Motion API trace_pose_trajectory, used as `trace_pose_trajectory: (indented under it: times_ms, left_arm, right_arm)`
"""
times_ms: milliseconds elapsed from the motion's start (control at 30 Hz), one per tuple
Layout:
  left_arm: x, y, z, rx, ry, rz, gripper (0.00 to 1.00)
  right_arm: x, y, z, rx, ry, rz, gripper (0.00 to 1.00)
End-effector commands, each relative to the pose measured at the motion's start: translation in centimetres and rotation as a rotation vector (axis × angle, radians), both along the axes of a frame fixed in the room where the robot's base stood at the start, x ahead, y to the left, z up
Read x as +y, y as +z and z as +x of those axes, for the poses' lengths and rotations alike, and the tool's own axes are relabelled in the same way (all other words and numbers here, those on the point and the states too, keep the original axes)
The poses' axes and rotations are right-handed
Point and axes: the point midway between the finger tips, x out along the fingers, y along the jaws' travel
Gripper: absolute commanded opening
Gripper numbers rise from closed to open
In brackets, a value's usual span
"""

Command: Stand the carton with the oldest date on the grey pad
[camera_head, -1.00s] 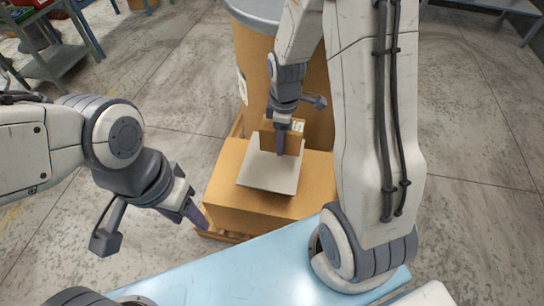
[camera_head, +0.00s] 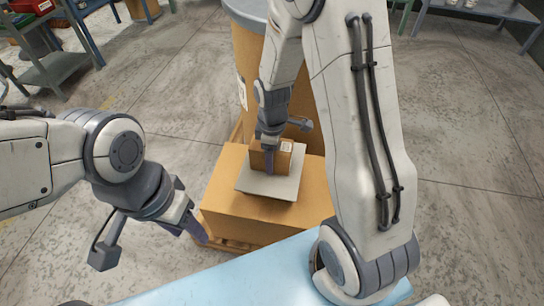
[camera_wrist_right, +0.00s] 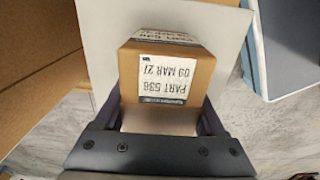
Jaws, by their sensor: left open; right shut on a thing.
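A small brown carton (camera_head: 270,157) is between the fingers of my right gripper (camera_head: 269,160). In the right wrist view the carton (camera_wrist_right: 165,88) shows a white label, upside down, reading PART 536 and 09 MAR with a year that looks like 21 or 27. The grey pad (camera_head: 272,187) lies on a large brown box. The carton is upright over the pad; whether it touches the pad I cannot tell. My left gripper (camera_head: 150,238) is open and empty, left of the large box and well apart from the pad.
The large brown box (camera_head: 240,215) stands on a wooden pallet. A tall brown drum (camera_head: 310,105) rises right behind the pad. A light blue surface (camera_head: 230,270) is in front. Grey shelving (camera_head: 60,70) stands at the far left. The floor on the left is clear.

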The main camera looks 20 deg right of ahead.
Motion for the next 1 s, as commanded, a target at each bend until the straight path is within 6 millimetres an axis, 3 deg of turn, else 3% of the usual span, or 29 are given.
trace_pose_trajectory:
  times_ms: [33,100,333,467,800,1000]
  left_arm:
    - [0.0,-0.1,0.0,0.000,0.000,0.000,0.50]
    - [0.0,0.0,0.0,0.000,0.000,0.000,0.50]
    - [0.0,0.0,0.0,0.000,0.000,0.000,0.50]
    - [0.0,0.6,0.0,0.000,0.000,0.000,0.50]
    - [0.0,3.8,0.0,0.000,0.000,0.000,0.50]
    - [0.0,4.9,0.0,0.000,0.000,0.000,0.50]
  right_arm:
    - [0.0,-0.2,0.0,0.001,0.000,0.001,0.76]
    - [0.0,-0.1,0.0,0.000,0.000,0.000,1.00]
    - [0.0,0.0,0.0,0.000,0.000,0.000,1.00]
    - [0.0,1.1,0.0,-0.001,0.000,0.000,1.00]
    - [0.0,8.2,0.1,-0.004,0.000,-0.001,1.00]
    - [0.0,11.3,0.1,-0.002,0.000,0.000,1.00]
